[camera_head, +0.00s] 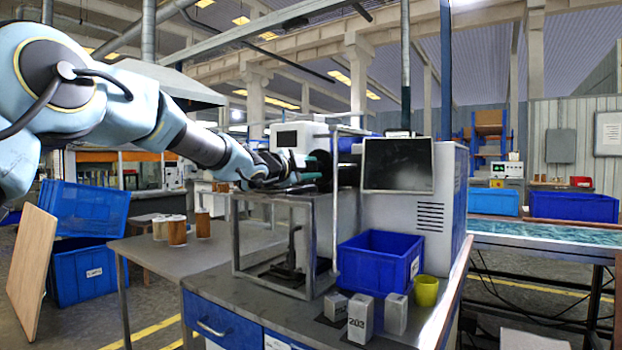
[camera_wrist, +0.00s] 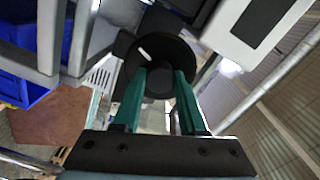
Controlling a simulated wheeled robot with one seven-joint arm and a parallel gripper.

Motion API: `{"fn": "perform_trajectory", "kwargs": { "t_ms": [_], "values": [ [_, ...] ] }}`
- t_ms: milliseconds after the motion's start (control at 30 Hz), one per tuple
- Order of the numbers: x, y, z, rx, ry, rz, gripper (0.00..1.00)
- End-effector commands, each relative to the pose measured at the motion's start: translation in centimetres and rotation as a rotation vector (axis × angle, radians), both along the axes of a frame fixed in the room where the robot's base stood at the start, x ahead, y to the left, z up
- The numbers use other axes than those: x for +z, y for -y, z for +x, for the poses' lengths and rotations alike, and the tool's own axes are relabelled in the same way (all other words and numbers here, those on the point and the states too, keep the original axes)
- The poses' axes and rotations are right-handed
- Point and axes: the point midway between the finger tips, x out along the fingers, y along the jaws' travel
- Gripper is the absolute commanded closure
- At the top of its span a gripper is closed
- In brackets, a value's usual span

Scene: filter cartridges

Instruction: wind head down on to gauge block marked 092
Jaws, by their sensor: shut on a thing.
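My gripper (camera_wrist: 162,85), with two green fingers, is shut on a round black knob (camera_wrist: 178,52) with a white mark near its rim. In the head view my gripper (camera_head: 312,180) is at the upper part of a grey and white machine (camera_head: 398,215) with a dark screen. A metal frame (camera_head: 234,235) stands below it, with a dark fixture (camera_head: 290,262) inside. Several grey blocks lie on the bench front; one block (camera_head: 358,322) seems to read 203. The markings on the other blocks (camera_head: 396,313) cannot be read, so I cannot pick out 092.
A blue crate (camera_head: 378,265) and a yellow-green cup (camera_head: 427,291) stand behind and beside the blocks on the bench (camera_head: 290,318). Several brown-and-white cartridges (camera_head: 177,232) stand on a grey table at the left. A wooden board (camera_head: 32,270) leans near blue crates.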

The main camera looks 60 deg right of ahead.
Motion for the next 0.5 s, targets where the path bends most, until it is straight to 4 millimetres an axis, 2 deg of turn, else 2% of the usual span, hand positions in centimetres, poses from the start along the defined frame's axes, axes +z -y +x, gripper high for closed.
{"fn": "perform_trajectory", "kwargs": {
  "t_ms": [500],
  "values": [
    [-0.33, 0.0, -0.08, 0.001, 0.492, 0.003, 1.0]
  ]
}}
